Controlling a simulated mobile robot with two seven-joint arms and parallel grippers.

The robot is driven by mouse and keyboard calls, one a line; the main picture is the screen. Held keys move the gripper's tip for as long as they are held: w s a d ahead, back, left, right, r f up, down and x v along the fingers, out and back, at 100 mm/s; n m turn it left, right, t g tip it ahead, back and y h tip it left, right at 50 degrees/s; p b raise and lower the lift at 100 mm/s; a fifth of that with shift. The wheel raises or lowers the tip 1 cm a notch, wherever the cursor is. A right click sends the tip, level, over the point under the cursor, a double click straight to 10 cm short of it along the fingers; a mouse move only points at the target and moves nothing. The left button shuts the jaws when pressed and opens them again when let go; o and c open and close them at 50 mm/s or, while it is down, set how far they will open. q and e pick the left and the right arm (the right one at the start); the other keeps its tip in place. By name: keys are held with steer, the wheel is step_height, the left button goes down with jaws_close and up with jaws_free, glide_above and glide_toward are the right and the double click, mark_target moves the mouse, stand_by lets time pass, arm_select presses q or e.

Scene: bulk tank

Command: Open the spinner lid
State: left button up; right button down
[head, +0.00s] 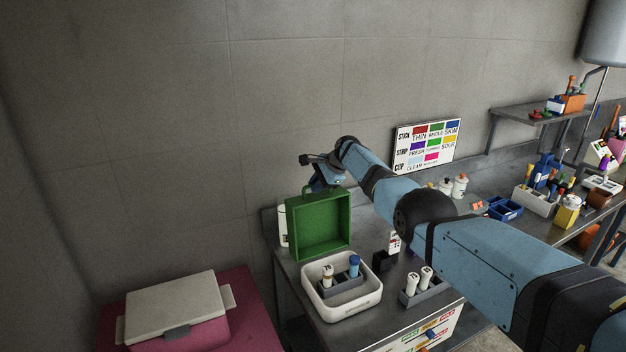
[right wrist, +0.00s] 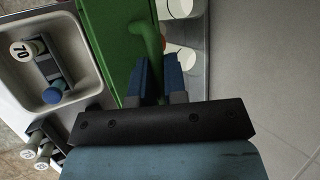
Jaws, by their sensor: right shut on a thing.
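The spinner's green lid (head: 322,222) stands raised, close to upright, behind its white tub (head: 371,297), with its hollow inner side facing me. In the tub is a dark rack (head: 340,284) with a white-capped tube and a blue-capped tube. My right gripper (head: 325,180) is at the lid's top edge. In the right wrist view, my right gripper (right wrist: 158,72) has its blue fingers shut on the lid's green handle (right wrist: 149,38). The green lid (right wrist: 112,35) and the tub (right wrist: 82,45) lie to the left there. My left gripper is not in view.
A small rack with two white tubes (head: 419,280) stands right of the tub. A white container (head: 283,226) is behind the lid at left. A cooler box (head: 172,312) sits on a magenta surface at lower left. The wall is close behind.

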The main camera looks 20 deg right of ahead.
steer(key=shift+w+f, duration=0.2)
steer(key=shift+s, duration=0.1)
steer(key=c, duration=1.2)
jaws_free()
